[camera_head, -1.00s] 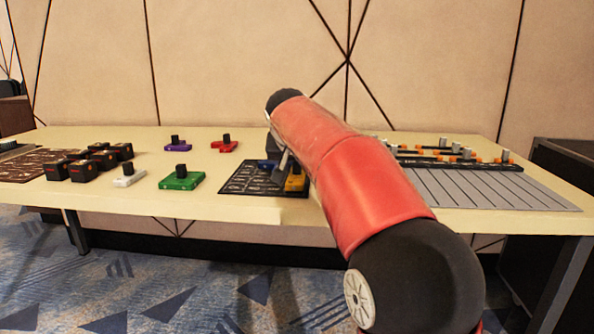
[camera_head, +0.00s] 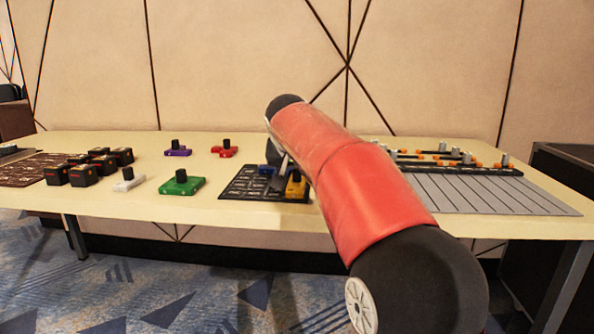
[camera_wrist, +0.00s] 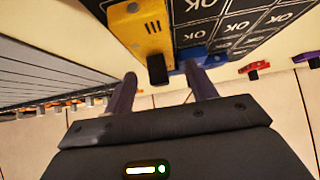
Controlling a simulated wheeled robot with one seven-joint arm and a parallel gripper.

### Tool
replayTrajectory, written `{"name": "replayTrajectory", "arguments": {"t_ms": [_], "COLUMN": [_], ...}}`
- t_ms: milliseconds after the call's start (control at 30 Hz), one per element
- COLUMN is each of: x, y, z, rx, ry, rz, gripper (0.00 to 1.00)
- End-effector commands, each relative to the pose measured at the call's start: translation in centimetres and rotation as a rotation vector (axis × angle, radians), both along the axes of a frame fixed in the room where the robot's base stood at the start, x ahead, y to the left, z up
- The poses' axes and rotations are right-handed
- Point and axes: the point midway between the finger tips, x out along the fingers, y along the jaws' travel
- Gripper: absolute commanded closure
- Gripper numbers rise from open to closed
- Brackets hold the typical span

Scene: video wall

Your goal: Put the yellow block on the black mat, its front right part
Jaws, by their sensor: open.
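The yellow block (camera_head: 296,187), with a black knob on top, sits on the front right part of the black mat (camera_head: 234,192), partly hidden by my arm in the head view. In the wrist view the yellow block (camera_wrist: 138,28) lies at the mat's (camera_wrist: 187,10) edge. My gripper (camera_wrist: 160,72) is open. The block's knob shows between its fingertips in the picture; I cannot tell whether they touch it. A blue block (camera_head: 264,168) sits further back on the mat, also seen in the wrist view (camera_wrist: 205,56).
A green block (camera_head: 181,187), a white block (camera_head: 128,182), a purple block (camera_head: 177,152) and a red block (camera_head: 224,152) stand left of the mat. Several black blocks (camera_head: 82,177) are further left. A grey striped mat (camera_head: 490,197) with several knobbed pieces lies at right.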

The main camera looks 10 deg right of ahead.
Motion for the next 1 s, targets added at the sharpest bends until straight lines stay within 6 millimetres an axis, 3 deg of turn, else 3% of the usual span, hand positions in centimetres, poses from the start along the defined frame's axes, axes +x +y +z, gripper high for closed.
{"name": "replayTrajectory", "arguments": {"t_ms": [500, 700, 1000], "x": [-6.7, -7.8, -8.5], "y": [2.2, 2.6, 2.4], "z": [7.2, 8.2, 8.0], "rx": [0.0, 0.001, -0.001], "ry": [-0.003, 0.0, 0.007], "rz": [0.001, 0.001, 0.008], "gripper": [0.43, 0.43, 0.43]}}
